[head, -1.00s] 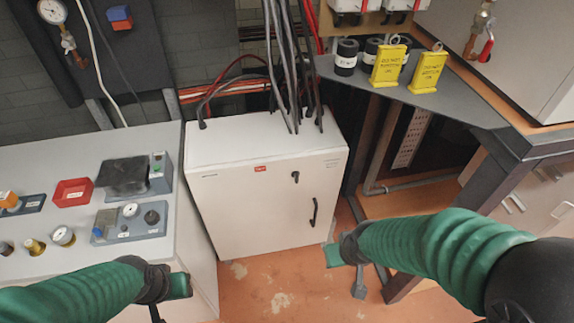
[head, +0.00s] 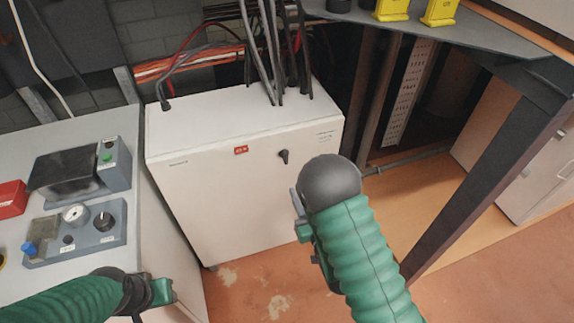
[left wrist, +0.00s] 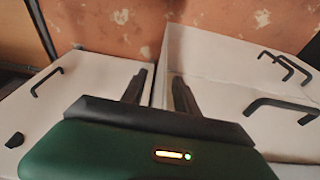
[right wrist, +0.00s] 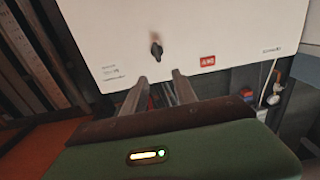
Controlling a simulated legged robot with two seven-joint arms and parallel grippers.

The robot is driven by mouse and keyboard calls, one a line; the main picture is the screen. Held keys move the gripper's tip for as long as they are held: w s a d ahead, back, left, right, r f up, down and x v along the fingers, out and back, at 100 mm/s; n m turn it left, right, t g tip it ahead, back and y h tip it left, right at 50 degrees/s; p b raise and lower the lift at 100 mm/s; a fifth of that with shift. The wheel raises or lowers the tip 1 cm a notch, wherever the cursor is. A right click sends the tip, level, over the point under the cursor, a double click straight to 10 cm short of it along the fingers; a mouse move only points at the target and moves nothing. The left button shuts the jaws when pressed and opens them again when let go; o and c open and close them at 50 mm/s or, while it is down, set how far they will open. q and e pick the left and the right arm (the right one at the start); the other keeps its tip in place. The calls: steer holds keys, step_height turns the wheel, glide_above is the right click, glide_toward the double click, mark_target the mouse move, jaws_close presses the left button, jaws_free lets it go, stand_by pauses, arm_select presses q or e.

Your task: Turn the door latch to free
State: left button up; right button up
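The door latch (head: 283,156) is a small black knob on the front door of the white cabinet (head: 215,200). The right wrist view also shows the latch (right wrist: 156,51), just beyond the fingertips. My right gripper (right wrist: 158,78) is open and empty, with a gap between its fingers, apart from the latch. In the head view my right wrist partly covers the right side of the door, below the latch. My left gripper (left wrist: 161,76) is open and empty, low at the left near the bench. The black door handle (left wrist: 46,82) shows in the left wrist view but is hidden in the head view.
A grey bench (head: 105,262) with instruments and a red tray (head: 12,197) stands left of the cabinet. Black cables (head: 275,60) rise from the cabinet top. A dark table frame (head: 490,180) stands at the right. The floor (head: 250,285) before the cabinet is open.

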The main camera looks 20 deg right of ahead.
steer(key=shift+w+f+b, duration=0.75)
steer(key=shift+w+b, duration=0.3)
steer(key=shift+b, duration=2.75)
steer(key=b, duration=0.2)
glide_toward(287, 158)
steer(key=w, duration=0.7)
steer(key=shift+w+a, duration=0.15)
steer(key=shift+w, duration=0.7)
steer(key=shift+r, duration=0.1)
steer(key=shift+c, duration=0.4)
jaws_close()
